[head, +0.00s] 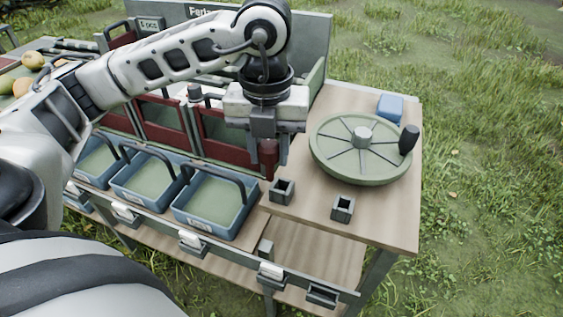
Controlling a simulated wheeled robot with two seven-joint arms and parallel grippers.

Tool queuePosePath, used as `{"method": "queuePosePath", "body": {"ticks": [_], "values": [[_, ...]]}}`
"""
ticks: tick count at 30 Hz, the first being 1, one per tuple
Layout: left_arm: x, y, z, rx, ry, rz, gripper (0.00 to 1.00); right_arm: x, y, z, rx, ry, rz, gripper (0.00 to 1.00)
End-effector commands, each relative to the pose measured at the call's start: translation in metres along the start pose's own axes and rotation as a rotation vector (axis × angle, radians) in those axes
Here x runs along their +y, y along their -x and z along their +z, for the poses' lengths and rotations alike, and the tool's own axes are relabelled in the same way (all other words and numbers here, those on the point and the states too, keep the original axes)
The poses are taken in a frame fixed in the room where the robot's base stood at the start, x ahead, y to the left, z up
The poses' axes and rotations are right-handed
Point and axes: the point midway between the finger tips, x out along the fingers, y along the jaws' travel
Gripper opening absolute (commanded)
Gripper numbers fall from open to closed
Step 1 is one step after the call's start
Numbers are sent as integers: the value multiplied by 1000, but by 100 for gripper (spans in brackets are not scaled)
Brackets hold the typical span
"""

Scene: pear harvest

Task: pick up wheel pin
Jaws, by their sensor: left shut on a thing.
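My left gripper (270,148) is at the middle of the head view, pointing down at the left edge of the wooden table top, left of the wheel. It is shut on a short dark red cylinder, which I take to be the wheel pin (267,160); the fingers hide part of it. A round green wheel (340,163) with dark spokes, a grey hub (361,137) and a black knob (408,139) lies on the table to the right. My right gripper is not in view.
Two small square grey sockets (282,191) and (343,208) stand at the table's front. A blue block (390,107) sits behind the wheel. Blue handled bins (216,232) and dark red gates (222,153) are at the left. Bare wood (390,220) lies at the front right.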

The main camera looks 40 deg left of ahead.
Motion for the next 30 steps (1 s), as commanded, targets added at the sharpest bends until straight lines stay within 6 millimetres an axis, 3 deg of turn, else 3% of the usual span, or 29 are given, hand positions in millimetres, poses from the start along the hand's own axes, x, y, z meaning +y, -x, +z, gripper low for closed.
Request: {"method": "queuePosePath", "body": {"ticks": [5,9,15,21,30], "values": [[30,38,-10,-9,3,-2,7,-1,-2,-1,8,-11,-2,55],[67,50,-24,-6,8,3,7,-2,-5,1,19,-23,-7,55],[98,66,-36,-3,5,2,7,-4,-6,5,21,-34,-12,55],[110,79,-42,-1,1,0,7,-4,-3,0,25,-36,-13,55],[111,99,-42,-1,0,0,7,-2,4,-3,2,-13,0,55]]}}
